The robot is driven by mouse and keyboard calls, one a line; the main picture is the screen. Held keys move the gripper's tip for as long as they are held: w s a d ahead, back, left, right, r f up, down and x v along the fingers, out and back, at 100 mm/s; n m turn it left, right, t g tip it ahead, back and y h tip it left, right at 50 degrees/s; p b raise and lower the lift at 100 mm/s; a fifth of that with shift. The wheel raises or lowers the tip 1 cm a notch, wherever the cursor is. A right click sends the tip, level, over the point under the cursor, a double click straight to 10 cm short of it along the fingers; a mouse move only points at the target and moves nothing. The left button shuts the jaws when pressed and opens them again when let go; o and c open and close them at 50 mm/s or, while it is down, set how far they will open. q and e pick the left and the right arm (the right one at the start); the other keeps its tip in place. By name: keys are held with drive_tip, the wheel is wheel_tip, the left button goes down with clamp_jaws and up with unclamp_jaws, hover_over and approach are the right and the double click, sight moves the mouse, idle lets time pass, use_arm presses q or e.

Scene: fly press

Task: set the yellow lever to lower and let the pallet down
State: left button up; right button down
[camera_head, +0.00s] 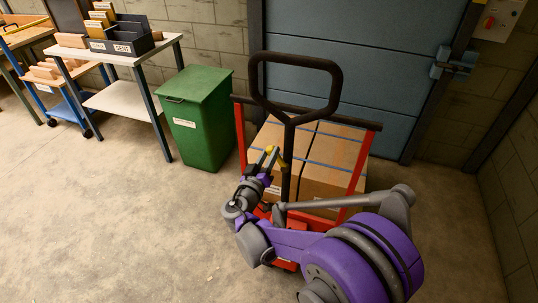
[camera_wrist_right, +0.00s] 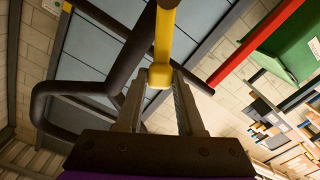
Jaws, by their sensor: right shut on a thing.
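The yellow lever (camera_head: 281,162) shows small at the pallet truck's dark handle column, below the black loop handle (camera_head: 292,61). In the right wrist view the lever (camera_wrist_right: 164,40) comes down from the top, and its rounded end lies between my finger pads. My right gripper (camera_head: 271,153) is shut on this end; it also shows in the right wrist view (camera_wrist_right: 160,80). The red pallet truck (camera_head: 239,135) carries a strapped cardboard load (camera_head: 335,147). The pallet under the load is hidden by the truck and my right arm. My left gripper is not in view.
A green bin (camera_head: 205,125) stands just left of the truck. A blue-grey door (camera_head: 350,75) is close behind the load. A white-topped table (camera_head: 130,52) with boxes stands at the back left. The floor at the left front is clear.

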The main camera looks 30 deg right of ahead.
idle(0.5)
drive_tip(key=s+d+m+p, duration=0.1)
drive_tip(key=m, duration=0.1)
drive_tip(key=s+d+r+m+p, duration=0.1)
drive_tip(key=s+m, duration=0.1)
drive_tip(key=m, duration=0.1)
drive_tip(key=shift+s+d+r+m, duration=0.1)
drive_tip(key=shift+d+r+m, duration=0.05)
drive_tip(key=shift+d+m, duration=0.2)
drive_tip(key=shift+s+d+f+m, duration=0.2)
drive_tip(key=shift+s+d+m, duration=0.35)
drive_tip(key=shift+m, duration=0.5)
drive_tip(key=shift+s+d+f+m, duration=0.25)
drive_tip(key=shift+s+d+m, duration=0.25)
drive_tip(key=shift+m, duration=0.55)
drive_tip(key=shift+s+d+f+m, duration=0.2)
drive_tip(key=shift+s+d+m, duration=0.2)
drive_tip(key=shift+s+m, duration=0.45)
drive_tip(key=shift+w+m, duration=0.2)
drive_tip(key=shift+m, duration=0.1)
drive_tip(key=c, duration=0.5)
unclamp_jaws()
